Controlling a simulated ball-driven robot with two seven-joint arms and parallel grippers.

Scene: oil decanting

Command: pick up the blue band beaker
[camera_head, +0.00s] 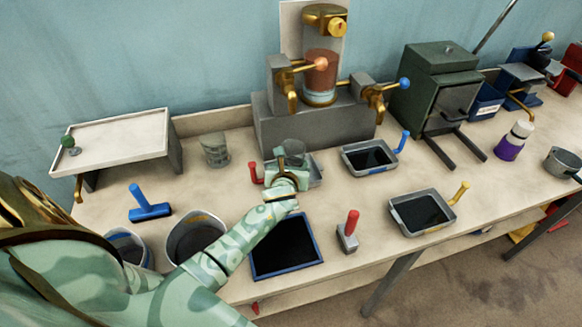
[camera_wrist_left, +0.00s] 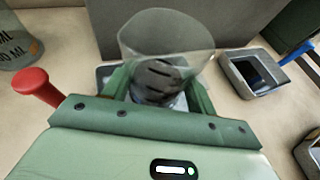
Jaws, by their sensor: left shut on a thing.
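My left gripper (camera_head: 290,155) is shut on a clear beaker, in front of the grey machine block. In the left wrist view the beaker (camera_wrist_left: 165,35) stands between the two fingers of the gripper (camera_wrist_left: 160,95), its wide mouth toward the camera. Dark slots show through its glass. The fingers hide its lower part, and I cannot make out a blue band clearly. A second beaker (camera_head: 214,150) stands on the bench to the left. It also shows at the left edge of the wrist view (camera_wrist_left: 18,40), with dark markings. My right gripper is not in view.
A red-handled tray (camera_head: 316,178) lies by the gripper, partly hidden. Blue-handled (camera_head: 345,155) and yellow-handled (camera_head: 396,222) trays with dark contents lie to the right. A decanting machine (camera_head: 272,130) stands behind. A blue-edged dark mat (camera_head: 256,276) and a red-handled block (camera_head: 347,240) are nearer.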

